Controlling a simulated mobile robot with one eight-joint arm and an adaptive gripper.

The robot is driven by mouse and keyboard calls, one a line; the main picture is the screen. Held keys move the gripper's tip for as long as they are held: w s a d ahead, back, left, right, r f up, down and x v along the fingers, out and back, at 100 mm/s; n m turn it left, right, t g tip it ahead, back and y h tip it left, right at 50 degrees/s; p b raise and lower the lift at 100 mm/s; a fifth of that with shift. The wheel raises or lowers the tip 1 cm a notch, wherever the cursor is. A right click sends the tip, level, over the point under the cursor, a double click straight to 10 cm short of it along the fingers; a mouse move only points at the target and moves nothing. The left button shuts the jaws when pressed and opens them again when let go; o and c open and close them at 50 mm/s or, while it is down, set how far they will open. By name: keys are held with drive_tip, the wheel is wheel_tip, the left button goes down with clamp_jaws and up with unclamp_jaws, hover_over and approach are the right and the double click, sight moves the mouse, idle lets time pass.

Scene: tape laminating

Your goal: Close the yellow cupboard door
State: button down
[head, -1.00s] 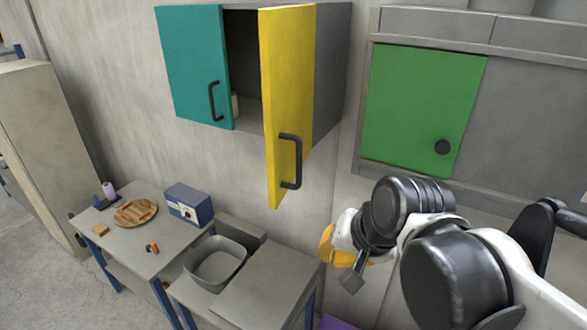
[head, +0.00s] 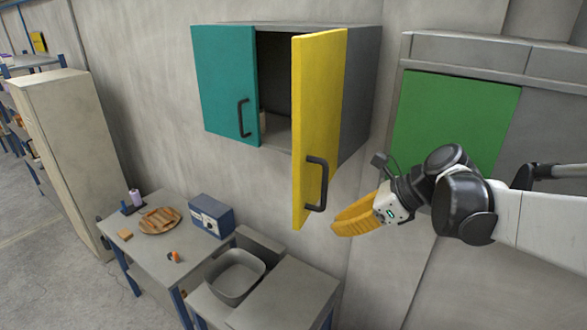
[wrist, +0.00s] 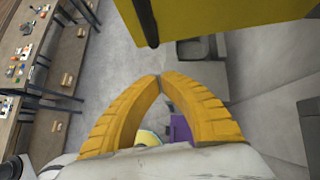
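The yellow cupboard door (head: 315,120) stands swung open, out from the right side of a grey wall cupboard (head: 362,95). Its black handle (head: 317,185) is near the lower edge. In the wrist view the yellow door (wrist: 225,14) fills the top, with the dark handle (wrist: 146,22) beside it. My gripper (head: 340,229) is just right of and below the door's lower edge in the head view, and no contact shows. In the wrist view the yellow fingers of my gripper (wrist: 155,79) meet at their tips with nothing between them.
A teal door (head: 226,85) covers the cupboard's left side. A green panel (head: 455,118) is on the wall unit at right, behind my arm. Below are a small table (head: 150,250) with a plate and a blue box (head: 211,215), and a grey basin (head: 235,278).

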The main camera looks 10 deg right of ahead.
drive_tip(key=w+a+f+p, duration=0.1)
drive_tip(key=w+a, duration=0.2)
drive_tip(key=a, duration=0.1)
drive_tip(key=shift+w+a+f, duration=0.15)
drive_tip(key=shift+a+f, duration=0.25)
